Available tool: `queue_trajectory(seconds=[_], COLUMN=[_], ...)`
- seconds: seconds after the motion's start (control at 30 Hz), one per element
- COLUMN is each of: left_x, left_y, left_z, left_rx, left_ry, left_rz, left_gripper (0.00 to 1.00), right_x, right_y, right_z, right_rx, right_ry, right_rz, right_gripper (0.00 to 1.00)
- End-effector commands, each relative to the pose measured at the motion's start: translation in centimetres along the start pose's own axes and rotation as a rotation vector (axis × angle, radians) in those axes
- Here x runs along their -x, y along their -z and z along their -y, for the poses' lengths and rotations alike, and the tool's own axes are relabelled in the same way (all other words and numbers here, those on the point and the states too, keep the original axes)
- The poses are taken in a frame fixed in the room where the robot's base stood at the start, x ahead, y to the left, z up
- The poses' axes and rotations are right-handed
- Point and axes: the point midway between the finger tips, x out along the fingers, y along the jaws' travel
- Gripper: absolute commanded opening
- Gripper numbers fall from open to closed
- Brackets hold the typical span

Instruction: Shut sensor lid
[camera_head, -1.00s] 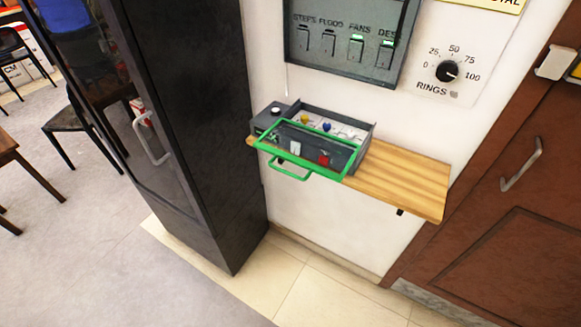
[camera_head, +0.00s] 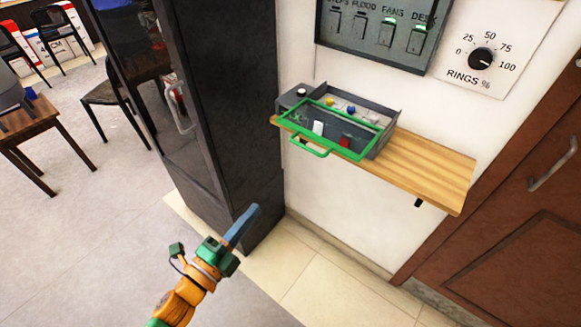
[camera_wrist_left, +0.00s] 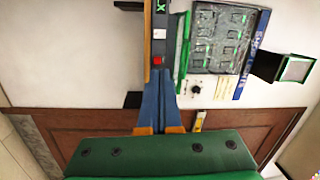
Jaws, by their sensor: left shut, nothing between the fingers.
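The sensor lid (camera_head: 372,155) is a green-rimmed see-through frame with a green handle (camera_head: 308,147) on its front edge. It juts forward from a grey sensor box (camera_head: 384,136), leaving the back of the box uncovered with yellow and blue knobs showing. I cannot tell its exact tilt. In the left wrist view the lid (camera_wrist_left: 184,45) shows almost edge-on. My left gripper (camera_head: 256,208) is shut and empty, below and left of the lid, apart from it. Its blue fingers (camera_wrist_left: 161,83) point towards the box front. My right gripper is out of view.
The box sits on a wooden wall shelf (camera_head: 430,172). A tall dark cabinet (camera_head: 225,100) stands close on the left. A switch panel (camera_head: 380,35) and a rings dial (camera_head: 481,60) are above. A brown door (camera_head: 520,220) is at the right.

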Motion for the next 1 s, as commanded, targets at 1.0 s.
queue_trajectory(seconds=[1.0], left_x=[-14.0], left_y=[4.4], left_z=[5.7], left_rx=[-0.14], left_ry=[0.112], left_rz=[-0.102], left_gripper=[0.0], right_x=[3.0], right_y=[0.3], right_z=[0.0], right_rx=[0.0], right_ry=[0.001], right_rz=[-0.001], right_gripper=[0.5])
